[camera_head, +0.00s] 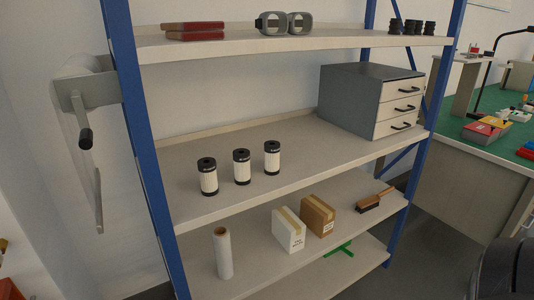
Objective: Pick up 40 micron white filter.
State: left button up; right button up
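Three white cylindrical filters with black end caps stand upright in a row on the middle shelf: a left one (208,177), a middle one (242,167) and a right one (272,158). Small pale lettering shows on their black top bands, but it is too small to read, so I cannot tell which is the 40 micron one. They stand apart from one another. Neither of my grippers is in view.
The blue-posted rack's middle shelf (300,170) has free room around the filters, with a grey drawer cabinet (370,98) at right. Below are a white roll (223,253), white box (288,230), brown box (318,216) and brush (374,200). A green-topped workbench (478,148) stands at right.

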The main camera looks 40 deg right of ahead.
aim_at(241, 156)
jog(key=l+z, duration=0.15)
jog(key=l, duration=0.65)
jog(key=i+l+z, duration=0.1)
jog(key=l, duration=0.7)
